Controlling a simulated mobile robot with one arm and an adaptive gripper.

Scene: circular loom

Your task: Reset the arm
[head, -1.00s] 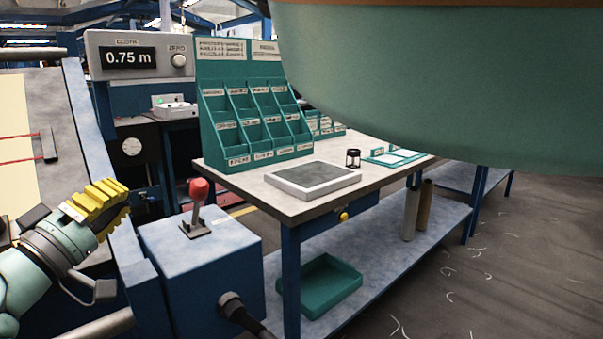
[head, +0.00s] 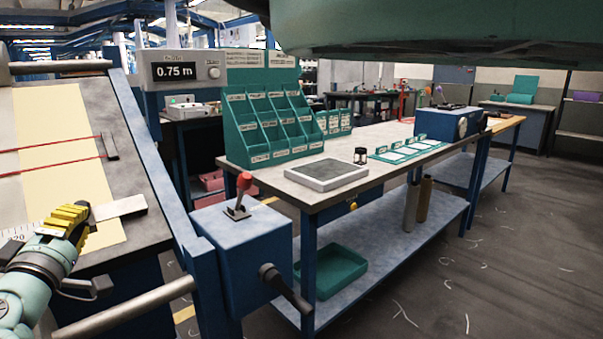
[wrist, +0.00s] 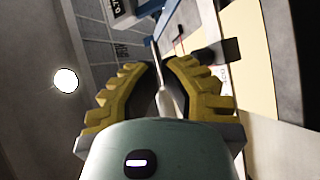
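My gripper (head: 84,218), with ribbed yellow fingers, is at the lower left of the head view, in front of the sloping loom panel (head: 90,85). In the wrist view the two fingers of my gripper (wrist: 162,66) curve towards each other, with a narrow gap at the tips. A thin pale strip shows in this gap.
A blue box with a red lever (head: 243,190) stands right of the panel. Beyond it a workbench holds a green bin rack (head: 270,125), a grey tray (head: 327,172) and a small dark jar (head: 360,156). A green tray (head: 330,272) sits on its lower shelf.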

